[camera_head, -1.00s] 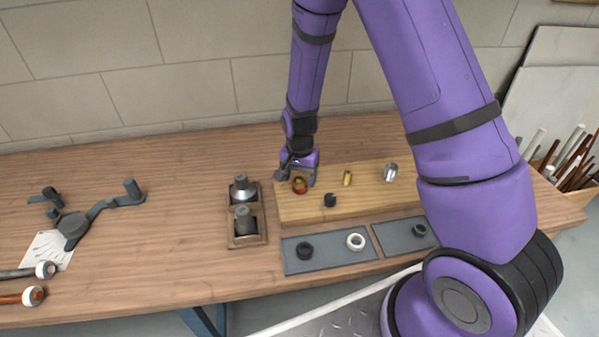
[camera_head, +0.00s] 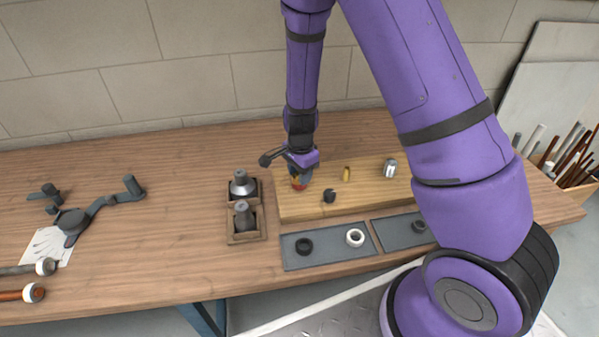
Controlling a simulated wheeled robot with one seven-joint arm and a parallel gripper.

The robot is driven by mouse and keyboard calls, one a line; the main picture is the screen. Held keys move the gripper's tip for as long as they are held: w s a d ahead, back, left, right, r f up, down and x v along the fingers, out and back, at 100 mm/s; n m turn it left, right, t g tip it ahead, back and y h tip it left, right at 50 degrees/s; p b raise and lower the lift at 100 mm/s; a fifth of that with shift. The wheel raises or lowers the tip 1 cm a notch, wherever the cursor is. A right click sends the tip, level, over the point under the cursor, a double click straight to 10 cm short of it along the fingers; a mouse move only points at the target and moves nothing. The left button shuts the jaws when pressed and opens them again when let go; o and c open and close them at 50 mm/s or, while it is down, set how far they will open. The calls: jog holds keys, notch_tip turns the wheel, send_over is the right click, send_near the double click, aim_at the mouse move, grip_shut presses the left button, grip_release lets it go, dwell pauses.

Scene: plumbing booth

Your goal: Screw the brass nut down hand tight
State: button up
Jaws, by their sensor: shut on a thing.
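The brass nut (camera_head: 296,183) shows as a small orange-gold patch at the left end of the wooden board (camera_head: 375,202). My gripper (camera_head: 299,176) is over it from above, shut on it, and its fingers and wrist hide most of it. The post or thread under the nut is hidden, so I cannot tell how far down the nut sits. A slim upright brass piece (camera_head: 346,174) stands on the board to the right, apart from my gripper.
A black fitting (camera_head: 329,195) and a silver fitting (camera_head: 390,168) stand on the board. Left of it, a wooden holder (camera_head: 247,238) bears two grey cones. Grey mats (camera_head: 300,262) in front hold a black ring (camera_head: 304,246) and a white ring (camera_head: 355,237).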

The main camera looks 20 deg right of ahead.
jog(key=shift+s+m, duration=0.1)
jog(key=shift+m, duration=1.1)
jog(key=o, duration=1.6)
jog(key=shift+r, duration=2.5)
